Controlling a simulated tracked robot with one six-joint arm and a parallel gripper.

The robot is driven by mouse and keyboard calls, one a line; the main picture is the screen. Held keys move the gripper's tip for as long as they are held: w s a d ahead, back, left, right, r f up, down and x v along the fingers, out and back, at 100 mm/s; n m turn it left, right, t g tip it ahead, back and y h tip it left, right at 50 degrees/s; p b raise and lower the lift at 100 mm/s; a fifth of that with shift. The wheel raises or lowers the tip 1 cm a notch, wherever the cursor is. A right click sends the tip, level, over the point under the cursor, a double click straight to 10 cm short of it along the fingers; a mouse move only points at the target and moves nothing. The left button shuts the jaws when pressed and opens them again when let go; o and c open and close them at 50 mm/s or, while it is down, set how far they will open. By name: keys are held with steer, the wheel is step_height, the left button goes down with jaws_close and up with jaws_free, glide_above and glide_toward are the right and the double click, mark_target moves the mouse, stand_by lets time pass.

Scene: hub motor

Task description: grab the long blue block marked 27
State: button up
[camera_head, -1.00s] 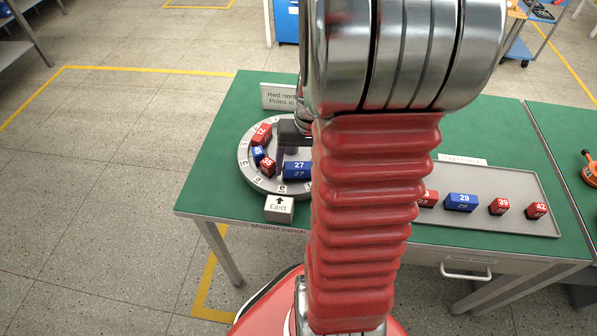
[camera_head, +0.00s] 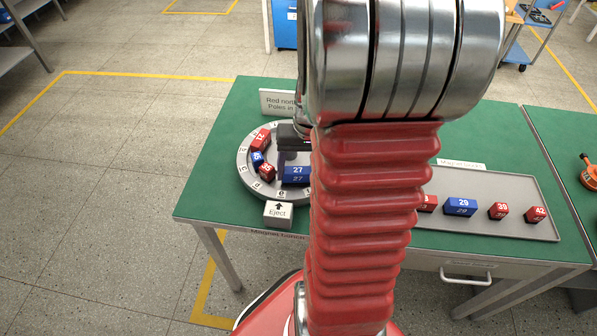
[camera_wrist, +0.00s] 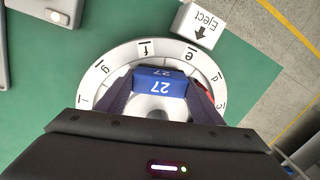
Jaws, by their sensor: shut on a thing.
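The long blue block marked 27 (camera_head: 296,174) is at the front part of the round lettered dial (camera_head: 243,163). In the wrist view the blue block (camera_wrist: 158,83) lies between the two fingers of my gripper (camera_wrist: 158,92), which is shut on it. In the head view my gripper (camera_head: 290,143) is partly hidden behind my arm. The block looks level; I cannot tell whether it touches the dial.
The Eject button box (camera_head: 278,214) stands just in front. A grey tray (camera_head: 520,228) with red and blue blocks lies to the right. A sign (camera_head: 277,102) stands behind.

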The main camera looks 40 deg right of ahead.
mark_target(298, 169)
step_height(298, 169, up, 10)
steer(key=shift+f, duration=0.1)
stand_by(0.4)
